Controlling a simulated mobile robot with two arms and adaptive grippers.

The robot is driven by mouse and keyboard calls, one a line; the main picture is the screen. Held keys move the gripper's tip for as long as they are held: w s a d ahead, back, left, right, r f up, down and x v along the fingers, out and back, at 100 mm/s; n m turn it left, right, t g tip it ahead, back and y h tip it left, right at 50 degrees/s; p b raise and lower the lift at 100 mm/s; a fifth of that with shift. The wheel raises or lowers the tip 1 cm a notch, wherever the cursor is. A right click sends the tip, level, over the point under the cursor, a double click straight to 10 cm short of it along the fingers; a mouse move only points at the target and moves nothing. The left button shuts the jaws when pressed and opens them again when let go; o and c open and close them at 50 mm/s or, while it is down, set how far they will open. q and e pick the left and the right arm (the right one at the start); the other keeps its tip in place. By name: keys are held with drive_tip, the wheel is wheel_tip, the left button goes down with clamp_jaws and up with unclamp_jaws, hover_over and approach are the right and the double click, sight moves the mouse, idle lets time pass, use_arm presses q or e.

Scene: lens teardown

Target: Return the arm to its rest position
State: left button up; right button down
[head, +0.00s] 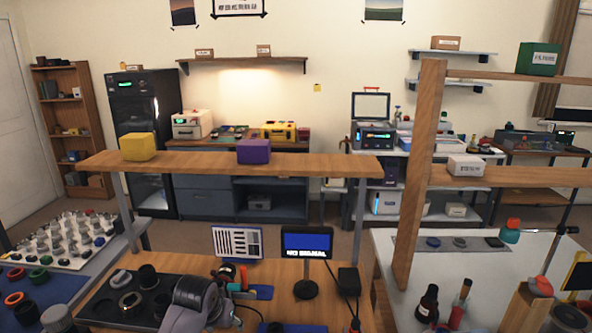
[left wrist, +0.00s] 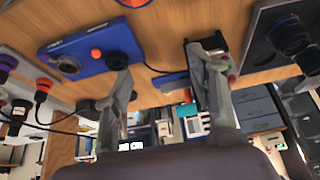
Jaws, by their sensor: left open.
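My left gripper (head: 205,300) shows at the bottom of the head view, over the wooden workbench (head: 180,262). It is a grey, rounded shape there, and its fingertips are hard to make out. In the left wrist view its two grey fingers stand apart with nothing held between them (left wrist: 161,68). The bench top fills the upper part of that view, so the picture looks upside down. A blue tray (left wrist: 88,50) with dark round parts and an orange knob lies on the bench near one finger. My right gripper is not in view.
A wooden shelf (head: 200,164) with a yellow block (head: 138,147) and a purple block (head: 253,151) spans above the bench. A small display (head: 307,244) stands right of my gripper. A dark mat (head: 100,306) with lens rings lies left. A wooden post (head: 419,180) rises at right.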

use_arm(q)
drive_tip(key=s+f, duration=0.4)
drive_tip(key=s, duration=0.6)
drive_tip(key=s+f, duration=0.4)
drive_tip(key=s, duration=0.6)
drive_tip(key=s+a+r+m+g, duration=0.1)
drive_tip(key=s+a+r+g, duration=0.1)
drive_tip(key=s, duration=1.4)
wheel_tip(320, 180, down, 28)
drive_tip(key=s+g+b, duration=0.1)
drive_tip(key=s+b, duration=0.1)
drive_tip(key=s+a+f+g+b, duration=0.1)
drive_tip(key=s+a+f+b, duration=0.1)
drive_tip(key=s+f, duration=1.4)
wheel_tip(320, 180, down, 2)
drive_tip(key=shift+s+a+f, duration=0.1)
drive_tip(key=shift+s+a, duration=0.15)
drive_tip(key=shift+s, duration=0.1)
